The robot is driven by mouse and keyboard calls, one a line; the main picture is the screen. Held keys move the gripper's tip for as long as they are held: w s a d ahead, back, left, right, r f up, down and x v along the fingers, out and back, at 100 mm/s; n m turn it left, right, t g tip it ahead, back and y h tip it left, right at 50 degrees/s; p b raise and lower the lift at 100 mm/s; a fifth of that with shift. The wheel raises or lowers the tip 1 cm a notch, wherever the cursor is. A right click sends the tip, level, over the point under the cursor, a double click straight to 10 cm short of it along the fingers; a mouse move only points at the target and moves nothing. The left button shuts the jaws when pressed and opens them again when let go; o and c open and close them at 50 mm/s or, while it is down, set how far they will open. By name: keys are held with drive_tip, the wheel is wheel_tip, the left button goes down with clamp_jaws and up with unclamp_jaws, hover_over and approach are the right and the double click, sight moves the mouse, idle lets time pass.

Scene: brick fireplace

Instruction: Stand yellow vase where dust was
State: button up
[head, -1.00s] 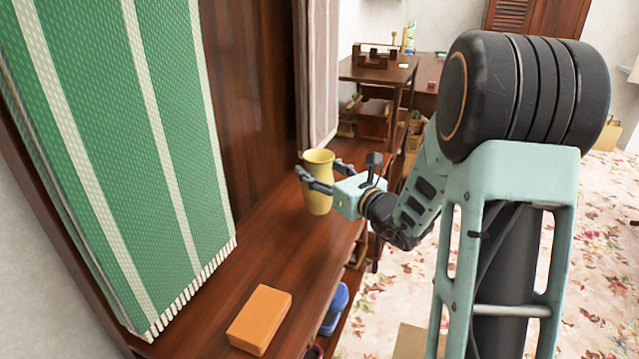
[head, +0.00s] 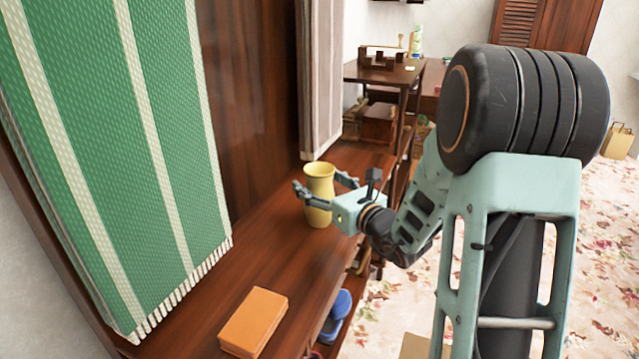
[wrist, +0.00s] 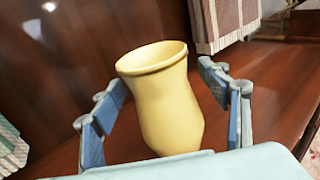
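The yellow vase (head: 319,190) stands upright on the dark wooden shelf top (head: 268,262), near the striped curtain. It also shows in the wrist view (wrist: 168,100), where its foot is hidden behind my gripper's body. My gripper (head: 320,182) is around the vase from the right, with one finger on each side. In the wrist view both fingers are spread and gaps show between them and the vase. No dust is visible on the bare wood around it.
An orange block (head: 254,321) lies on the near part of the shelf top. A green striped cloth (head: 120,150) hangs along the left, and a striped curtain (head: 320,75) hangs behind the vase. A small table (head: 385,73) with objects stands farther back. Wood between block and vase is clear.

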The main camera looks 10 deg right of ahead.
drive_tip(key=shift+r, duration=0.15)
drive_tip(key=p+v, duration=0.2)
drive_tip(key=v, duration=1)
